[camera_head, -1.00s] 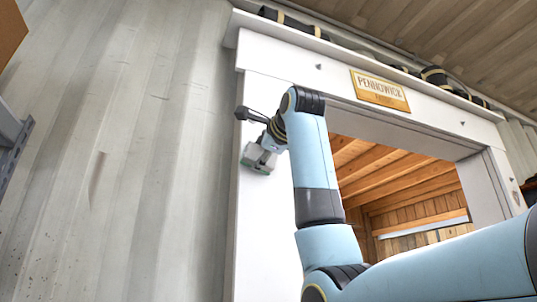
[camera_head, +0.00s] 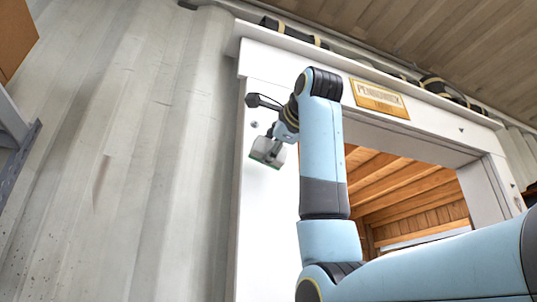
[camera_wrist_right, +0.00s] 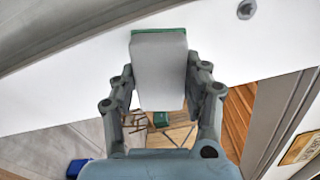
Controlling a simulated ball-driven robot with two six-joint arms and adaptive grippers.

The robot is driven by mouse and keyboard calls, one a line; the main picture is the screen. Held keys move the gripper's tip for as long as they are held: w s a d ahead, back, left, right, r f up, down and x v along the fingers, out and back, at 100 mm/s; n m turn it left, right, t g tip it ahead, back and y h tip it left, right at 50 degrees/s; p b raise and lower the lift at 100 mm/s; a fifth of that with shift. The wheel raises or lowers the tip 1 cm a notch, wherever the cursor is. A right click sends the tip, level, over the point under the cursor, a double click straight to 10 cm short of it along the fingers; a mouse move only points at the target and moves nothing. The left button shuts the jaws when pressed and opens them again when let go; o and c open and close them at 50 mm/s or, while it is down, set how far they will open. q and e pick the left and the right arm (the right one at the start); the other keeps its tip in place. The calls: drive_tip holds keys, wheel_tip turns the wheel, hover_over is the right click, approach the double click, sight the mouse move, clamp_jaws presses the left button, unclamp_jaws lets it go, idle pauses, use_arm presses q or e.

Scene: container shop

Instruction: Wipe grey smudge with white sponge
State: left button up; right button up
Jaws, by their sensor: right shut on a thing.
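My right gripper (camera_head: 275,141) is shut on a white sponge (camera_head: 266,152) with a green edge. It holds the sponge in front of the left post of the white door frame (camera_head: 262,220). In the right wrist view the sponge (camera_wrist_right: 160,70) sits between the two fingers of the right gripper (camera_wrist_right: 160,62), its green layer at the far end, over the white frame. I cannot tell whether the sponge touches the frame. No grey smudge can be made out on the visible frame. My left gripper is not in view.
A wooden sign (camera_head: 380,99) hangs on the frame's top beam. A small bolt (camera_head: 253,124) shows on the left post. Corrugated metal wall (camera_head: 120,150) stands left of the frame. Dark straps (camera_head: 292,30) lie along the top ledge. The opening shows wooden boards.

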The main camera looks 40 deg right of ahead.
drive_tip(key=shift+s, duration=0.1)
drive_tip(key=b+v, duration=0.1)
drive_tip(key=v, duration=0.2)
idle(0.4)
